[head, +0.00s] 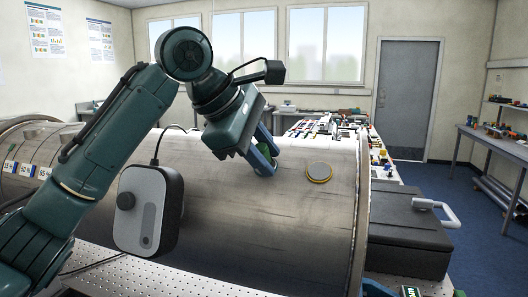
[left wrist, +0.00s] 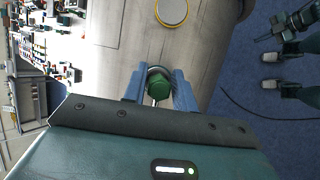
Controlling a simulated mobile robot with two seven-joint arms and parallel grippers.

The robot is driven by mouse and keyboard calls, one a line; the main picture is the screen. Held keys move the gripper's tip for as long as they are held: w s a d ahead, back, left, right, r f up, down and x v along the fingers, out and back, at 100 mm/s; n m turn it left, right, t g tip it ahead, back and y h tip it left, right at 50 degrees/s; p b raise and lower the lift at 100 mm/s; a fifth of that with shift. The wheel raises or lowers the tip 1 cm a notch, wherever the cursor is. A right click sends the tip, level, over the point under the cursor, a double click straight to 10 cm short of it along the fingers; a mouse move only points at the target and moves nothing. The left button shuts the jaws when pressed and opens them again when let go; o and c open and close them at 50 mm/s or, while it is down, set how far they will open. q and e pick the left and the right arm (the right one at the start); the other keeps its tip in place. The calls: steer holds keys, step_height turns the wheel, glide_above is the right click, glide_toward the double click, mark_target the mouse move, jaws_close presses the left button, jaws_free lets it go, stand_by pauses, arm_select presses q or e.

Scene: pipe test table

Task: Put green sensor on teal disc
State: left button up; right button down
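The green sensor (left wrist: 158,82) sits between the two blue fingers of my left gripper (left wrist: 158,88), which look shut on it. In the head view my left gripper (head: 265,160) is low over the upper side of the large metal pipe, with only a little green showing between its fingers. I cannot tell whether the sensor touches the pipe. A round grey disc with a yellow rim (head: 319,172) lies on the pipe to the right of the gripper; it also shows at the top of the left wrist view (left wrist: 172,10). No clearly teal disc shows. My right gripper cannot be made out.
The metal pipe (head: 250,220) fills the middle. A grey box with a black knob (head: 145,210) and a cable is in front of it. A dark case (head: 412,235) stands to the right. A table with many small parts (head: 335,127) is behind.

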arm_select(q)
steer(key=o, duration=0.5)
steer(key=shift+w, duration=0.1)
steer(key=shift+c, duration=0.2)
steer(key=v, duration=0.2)
steer(key=shift+a+r+b, duration=0.1)
steer(key=shift+r+b, duration=0.1)
steer(key=shift+b, duration=0.15)
steer(key=b+v, duration=0.1)
steer(key=v, duration=0.9)
steer(key=shift+s+a+r, duration=0.15)
steer(key=shift+s+r, duration=0.05)
steer(key=shift+s, duration=0.05)
arm_select(e)
steer(key=shift+f, duration=0.7)
steer(key=shift+s+a, duration=0.1)
steer(key=shift+a, duration=0.05)
